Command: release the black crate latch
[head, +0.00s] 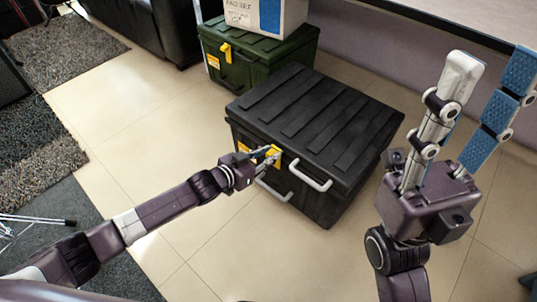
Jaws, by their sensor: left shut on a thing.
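The black crate (320,115) stands on the tiled floor at the middle of the head view, its ribbed lid down. A yellow latch (276,152) sits on its front, just under the lid edge. My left gripper (267,156) is at the crate front, shut on the yellow latch; its fingers hide part of the latch. Pale grey handles (311,176) show on the front beside and below the gripper. My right gripper (491,69) is raised at the right, open and empty, its fingers apart and clear of the crate.
A dark green crate (285,55) with its own yellow latch (226,53) stands behind, a white and blue box (241,14) on top. A table edge (440,20) runs along the upper right. Rugs (50,145) lie left.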

